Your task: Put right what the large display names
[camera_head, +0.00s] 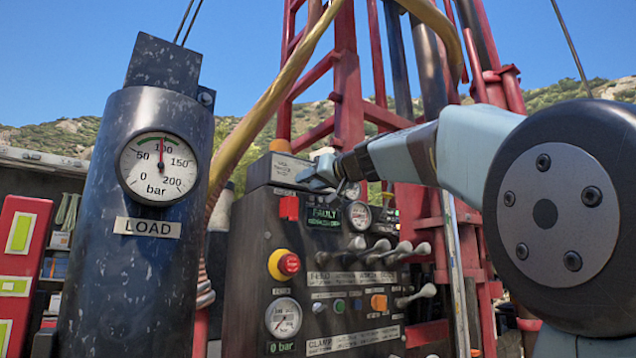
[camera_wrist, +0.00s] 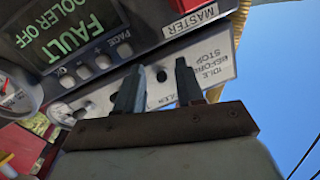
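The display (camera_head: 323,220) on the dark control panel (camera_head: 250,240) reads FAULT with a smaller line below. In the wrist view the same display (camera_wrist: 70,28) shows FAULT and "OOLER OFF", its first letter cut off. My gripper (camera_head: 312,176) is at the panel's top, above the display. In the wrist view my gripper (camera_wrist: 158,82) has its two fingers apart, over a light plate (camera_wrist: 215,62) lettered IDLE BEFORE STOP. A small dark round part (camera_wrist: 161,75) shows between the fingers; contact cannot be told. A partly hidden label ending "LER" lies behind the fingers.
Below are a red-and-yellow stop button (camera_head: 284,264), several levers (camera_head: 385,252) and a 0 bar gauge (camera_head: 283,317). A LOAD gauge (camera_head: 158,167) on a dark cylinder stands left.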

